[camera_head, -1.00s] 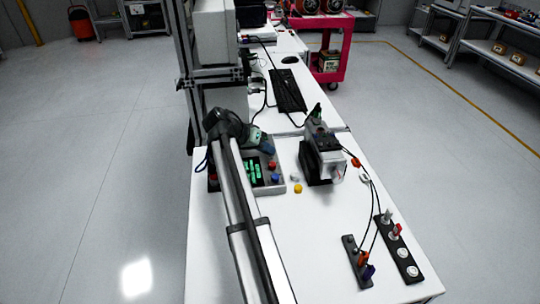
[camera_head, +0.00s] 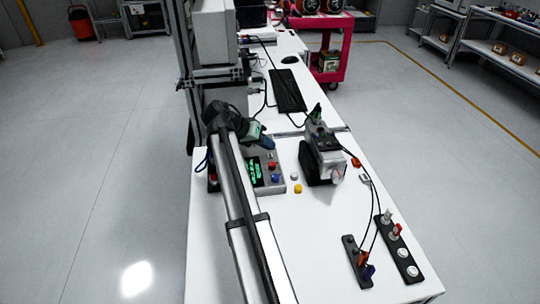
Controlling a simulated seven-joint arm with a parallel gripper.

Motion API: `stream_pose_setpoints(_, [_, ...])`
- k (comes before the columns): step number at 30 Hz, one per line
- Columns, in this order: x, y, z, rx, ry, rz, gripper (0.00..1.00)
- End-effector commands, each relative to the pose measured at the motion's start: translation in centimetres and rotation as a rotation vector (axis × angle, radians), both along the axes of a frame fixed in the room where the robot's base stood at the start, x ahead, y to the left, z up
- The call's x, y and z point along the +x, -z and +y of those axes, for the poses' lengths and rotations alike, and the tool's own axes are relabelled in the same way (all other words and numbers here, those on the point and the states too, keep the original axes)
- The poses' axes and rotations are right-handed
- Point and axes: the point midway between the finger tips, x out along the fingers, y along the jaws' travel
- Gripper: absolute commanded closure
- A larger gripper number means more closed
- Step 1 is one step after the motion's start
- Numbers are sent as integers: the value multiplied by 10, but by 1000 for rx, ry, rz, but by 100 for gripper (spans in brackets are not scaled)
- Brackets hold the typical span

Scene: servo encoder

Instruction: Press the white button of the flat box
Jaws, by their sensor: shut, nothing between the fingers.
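The flat box (camera_head: 278,186) lies on the white table, grey with a green lit display (camera_head: 257,171). It bears a red button (camera_head: 272,165) and a blue button (camera_head: 274,179) right of the display. I cannot make out a white button on it; my arm hides part of the box's left side. My gripper (camera_head: 268,143) is shut and empty. In the picture it shows at the box's far edge, above the red button. I cannot tell its height or whether it touches anything.
A grey and black servo unit (camera_head: 323,160) stands right of the box, cables running from it. A yellow knob (camera_head: 298,188) and a small pale piece (camera_head: 295,177) are near the box's right edge. Two dark connector strips (camera_head: 398,250) (camera_head: 357,262) lie at the front right.

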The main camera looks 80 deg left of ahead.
Motion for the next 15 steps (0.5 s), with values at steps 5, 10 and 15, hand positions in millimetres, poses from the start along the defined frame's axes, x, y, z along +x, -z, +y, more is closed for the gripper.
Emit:
stream_pose_setpoints(5, [0,-15,1,2,0,0,100])
stream_pose_setpoints(10, [0,-28,1,1,-1,0,100])
stream_pose_setpoints(15, [0,-41,0,1,0,0,100])
